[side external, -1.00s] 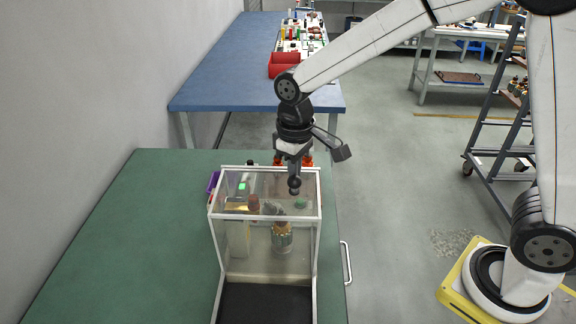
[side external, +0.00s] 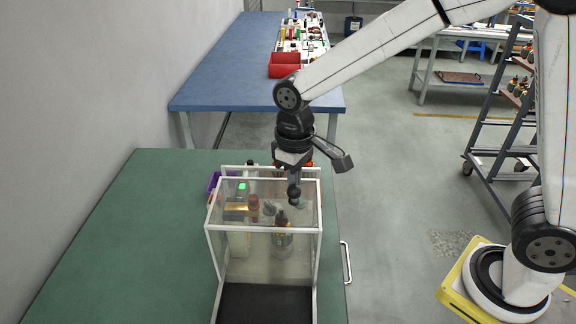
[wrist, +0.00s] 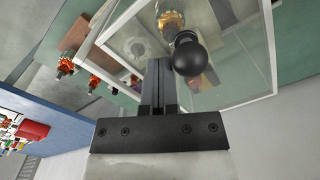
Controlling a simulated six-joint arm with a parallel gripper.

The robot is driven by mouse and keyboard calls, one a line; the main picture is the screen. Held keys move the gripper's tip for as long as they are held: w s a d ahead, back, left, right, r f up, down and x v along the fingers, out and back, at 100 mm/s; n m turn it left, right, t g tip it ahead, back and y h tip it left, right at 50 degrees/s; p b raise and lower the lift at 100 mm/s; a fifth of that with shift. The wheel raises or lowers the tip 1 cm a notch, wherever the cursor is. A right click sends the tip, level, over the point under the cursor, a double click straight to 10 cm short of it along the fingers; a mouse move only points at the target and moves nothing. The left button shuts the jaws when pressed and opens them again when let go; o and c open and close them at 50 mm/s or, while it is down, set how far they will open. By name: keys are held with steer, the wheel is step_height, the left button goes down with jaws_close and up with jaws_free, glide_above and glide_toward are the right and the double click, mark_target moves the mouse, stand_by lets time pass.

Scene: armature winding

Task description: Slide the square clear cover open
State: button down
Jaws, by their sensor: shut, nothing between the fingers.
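The square clear cover (side external: 236,206) has a white frame and lies on top of a clear-walled box (side external: 223,254). It sits a little toward the camera, and a narrow gap shows between its far edge and the box's far rim. A black ball knob (side external: 294,194) stands on the cover; it also shows in the wrist view (wrist: 190,54). My gripper (side external: 293,177) is shut and empty, pointing down at the knob. In the wrist view its fingers (wrist: 158,72) are right beside the knob, on its far side; whether they touch is unclear.
Inside the box stand a copper-wound armature (side external: 282,238) and a machine with a green display (side external: 239,216). The box is on a green table (side external: 110,235), clear to the left. A blue table (side external: 215,75) with a red bin (side external: 284,66) stands behind.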

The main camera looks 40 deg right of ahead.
mark_target(293, 229)
steer(key=shift+s+a, duration=3.4)
steer(key=shift+r, duration=0.15)
steer(key=shift+w+d+r, duration=0.1)
steer(key=shift+r, duration=0.7)
steer(key=shift+w+d+r, duration=0.1)
steer(key=shift+r, duration=0.7)
steer(key=shift+w+d+r, duration=0.15)
steer(key=shift+r, duration=0.5)
steer(key=shift+w+d+r, duration=0.1)
steer(key=shift+r, duration=0.6)
steer(key=shift+w+d+r, duration=0.15)
steer(key=shift+r, duration=0.5)
steer(key=shift+d, duration=0.1)
steer(key=s+d+f+m+t, duration=0.2)
steer(key=s+d+f+m, duration=0.1)
steer(key=d+f, duration=0.9)
steer(key=s+d, duration=0.1)
steer(key=d, duration=0.4)
steer(key=shift+f+t, duration=0.2)
steer(key=shift+t, duration=0.1)
